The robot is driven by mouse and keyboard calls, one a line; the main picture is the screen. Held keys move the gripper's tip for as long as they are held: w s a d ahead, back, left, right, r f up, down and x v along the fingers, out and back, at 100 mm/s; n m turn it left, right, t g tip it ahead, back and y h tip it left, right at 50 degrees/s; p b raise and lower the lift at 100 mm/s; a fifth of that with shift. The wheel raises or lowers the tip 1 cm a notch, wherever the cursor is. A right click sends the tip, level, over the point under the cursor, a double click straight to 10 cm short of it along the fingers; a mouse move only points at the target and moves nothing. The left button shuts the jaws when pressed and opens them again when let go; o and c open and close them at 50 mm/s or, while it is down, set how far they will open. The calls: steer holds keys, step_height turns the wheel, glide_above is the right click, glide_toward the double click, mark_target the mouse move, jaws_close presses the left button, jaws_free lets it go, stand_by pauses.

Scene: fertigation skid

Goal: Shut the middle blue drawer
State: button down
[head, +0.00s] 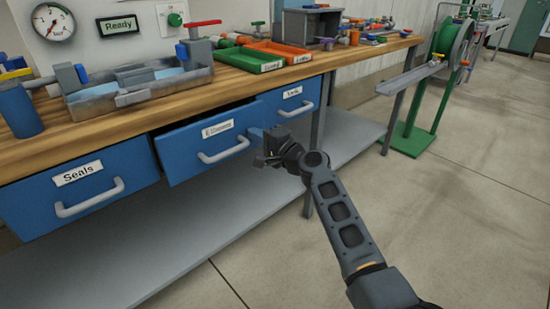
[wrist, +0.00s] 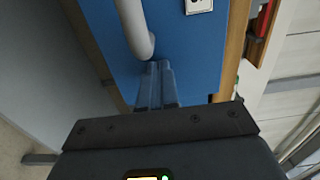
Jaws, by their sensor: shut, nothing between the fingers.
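The middle blue drawer (head: 183,152) stands pulled out from under the bench, with a dark gap showing above its front. It has a white label (head: 217,129), too blurred to read surely, and a grey bar handle (head: 224,151). My gripper (head: 268,157) is at the right end of the drawer front, right of the handle. In the wrist view the blue front (wrist: 185,40) fills the middle. My shut, empty fingers (wrist: 156,68) point at it beside one end of the handle (wrist: 134,25). I cannot tell whether the tips touch it.
The Seals drawer (head: 82,190) is to the left and another blue drawer (head: 290,102) to the right. The wooden bench top (head: 240,87) holds a metal tray, green and orange trays and fittings. A grey lower shelf (head: 200,240) runs below. The floor (head: 450,220) at right is clear.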

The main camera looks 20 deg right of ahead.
mark_target(245, 127)
steer(key=b+x, duration=0.2)
steer(key=x, duration=0.2)
steer(key=shift+w+f, duration=0.1)
steer(key=shift+w, duration=0.1)
steer(key=shift+w+a+r, duration=0.15)
steer(key=shift+r, duration=0.15)
